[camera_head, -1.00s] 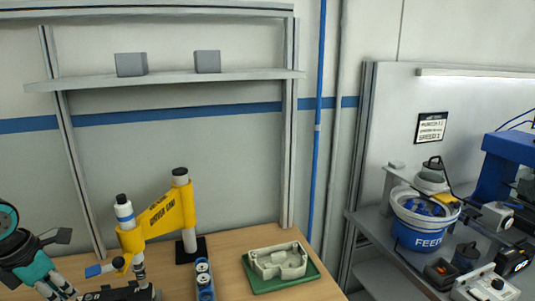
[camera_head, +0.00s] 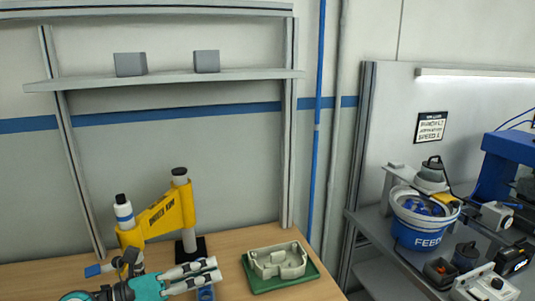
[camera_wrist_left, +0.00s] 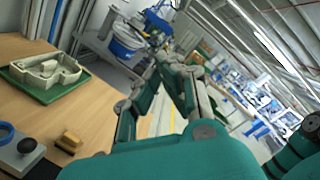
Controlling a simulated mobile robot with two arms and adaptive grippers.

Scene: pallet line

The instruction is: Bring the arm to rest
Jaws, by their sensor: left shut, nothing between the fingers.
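My left gripper (camera_head: 215,269), teal with pale jointed fingers, lies low over the front of the wooden table (camera_head: 222,240) in the head view and points right. Its fingers are close together with nothing between them. It partly covers the blue holder (camera_head: 206,294) and hides the foot of the yellow press-like stand (camera_head: 160,216). In the left wrist view the fingers (camera_wrist_left: 170,62) reach forward, away from the table. My right gripper is in neither view.
A beige casting (camera_head: 278,261) sits on a green tray (camera_head: 291,281) just right of the fingertips. A shelf (camera_head: 180,78) with two grey blocks hangs above. A blue feeder bucket (camera_head: 416,240) stands on the bench at right. The table's right edge lies beyond the tray.

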